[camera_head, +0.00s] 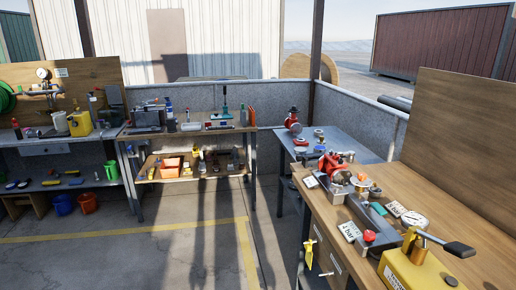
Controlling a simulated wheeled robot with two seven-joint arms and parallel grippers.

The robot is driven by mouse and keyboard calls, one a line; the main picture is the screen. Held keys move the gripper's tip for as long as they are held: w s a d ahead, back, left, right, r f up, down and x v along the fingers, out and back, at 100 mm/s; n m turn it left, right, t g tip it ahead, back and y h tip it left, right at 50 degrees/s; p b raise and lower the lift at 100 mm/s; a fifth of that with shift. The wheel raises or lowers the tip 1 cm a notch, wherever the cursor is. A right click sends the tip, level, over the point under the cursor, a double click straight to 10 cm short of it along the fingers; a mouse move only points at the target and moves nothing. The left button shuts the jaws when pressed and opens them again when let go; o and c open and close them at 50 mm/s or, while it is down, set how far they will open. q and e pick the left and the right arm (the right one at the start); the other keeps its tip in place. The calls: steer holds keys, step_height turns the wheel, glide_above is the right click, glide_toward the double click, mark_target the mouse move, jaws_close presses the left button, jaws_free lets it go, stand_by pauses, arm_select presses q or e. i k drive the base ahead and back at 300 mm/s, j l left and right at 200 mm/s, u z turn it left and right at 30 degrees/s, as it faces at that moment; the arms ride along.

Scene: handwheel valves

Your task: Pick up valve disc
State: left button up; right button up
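I cannot pick out the valve disc with certainty. A red valve body (333,168) sits on the wooden workbench (440,215) at the right, with several small round parts crowded beside it. One of these is a small orange and white part (363,181). Another red valve (293,122) stands on the grey metal table (345,143) behind. The parts are too small to tell apart clearly. Neither of my grippers shows in this view.
A yellow device with a black-ended lever (418,268) stands at the bench's near corner. A round gauge (414,219) and a red knob (369,236) lie nearby. Cluttered shelves (188,133) line the back left. The concrete floor (165,255) at lower left is clear.

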mark_target(321, 141)
steer(key=i+j+u, duration=0.3)
steer(key=i, duration=0.6)
steer(key=i+u, duration=0.3)
steer(key=i, duration=0.6)
steer(key=i+j+z, duration=0.1)
steer(key=i+z, duration=0.35)
steer(key=i+j+z, duration=0.3)
steer(key=i+z, duration=0.2)
steer(key=i+j+z, duration=0.45)
